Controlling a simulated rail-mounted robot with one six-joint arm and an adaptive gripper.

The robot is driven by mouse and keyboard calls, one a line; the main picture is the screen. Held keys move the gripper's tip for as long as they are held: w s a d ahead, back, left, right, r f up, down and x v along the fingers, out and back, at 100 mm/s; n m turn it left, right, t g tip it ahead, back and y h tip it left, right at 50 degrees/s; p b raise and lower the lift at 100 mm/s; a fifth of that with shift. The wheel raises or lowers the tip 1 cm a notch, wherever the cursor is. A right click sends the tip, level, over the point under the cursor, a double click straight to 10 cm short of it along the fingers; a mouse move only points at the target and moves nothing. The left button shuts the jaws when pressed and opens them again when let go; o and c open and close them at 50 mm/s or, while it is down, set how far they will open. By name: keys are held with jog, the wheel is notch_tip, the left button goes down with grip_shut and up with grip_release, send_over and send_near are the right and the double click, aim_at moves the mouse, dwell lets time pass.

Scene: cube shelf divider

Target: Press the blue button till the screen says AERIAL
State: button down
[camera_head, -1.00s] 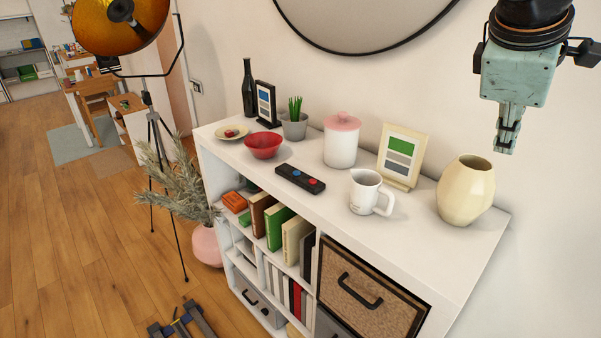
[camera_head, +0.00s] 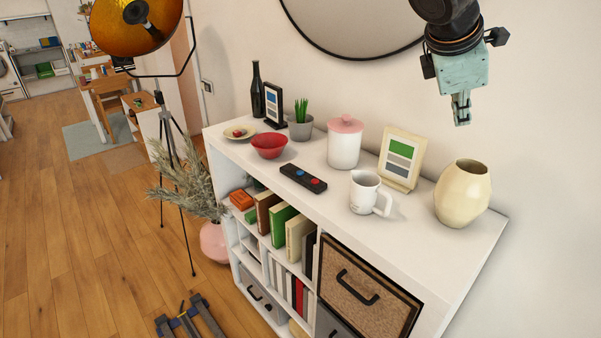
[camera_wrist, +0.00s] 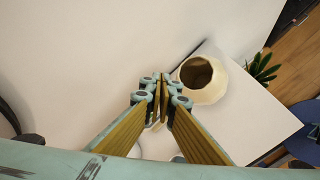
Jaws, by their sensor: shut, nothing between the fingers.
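A black control box (camera_head: 303,178) lies on the white shelf top. It has a blue button (camera_head: 299,173) toward its left end and a red button (camera_head: 316,182) toward its right end. Small framed displays stand on the shelf: a black one (camera_head: 273,104) at the back left and a cream one (camera_head: 401,158) with green and grey bands. I cannot read any word on either. My gripper (camera_head: 461,120) is shut and empty, high above the shelf's right part, well apart from the buttons. In the wrist view its fingers (camera_wrist: 160,100) are together.
A white pitcher (camera_head: 366,192) stands right of the control box, a white jar (camera_head: 345,146) behind it and a red bowl (camera_head: 269,145) to its left. A cream vase (camera_head: 462,194) stands below my gripper, and a round mirror (camera_head: 355,25) hangs above.

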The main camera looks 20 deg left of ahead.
jog(key=w+a+f+n+p, duration=0.1)
jog(key=w+a+f+p, duration=0.15)
jog(key=a, duration=0.65)
jog(key=w+a+f+p, duration=0.1)
jog(key=w+a+f, duration=0.2)
jog(key=a, duration=0.6)
jog(key=n+t+p, duration=0.2)
jog(key=p, duration=0.1)
send_over(300, 173)
notch_tip(300, 173, down, 8)
jog(key=shift+r, duration=0.2)
jog(key=shift+f+b, duration=0.2)
jog(key=shift+b, duration=0.2)
jog(key=shift+f+b, duration=1.4)
jog(key=shift+f, duration=1.55)
jog(key=shift+f+b, duration=0.95)
jog(key=shift+f, duration=0.3)
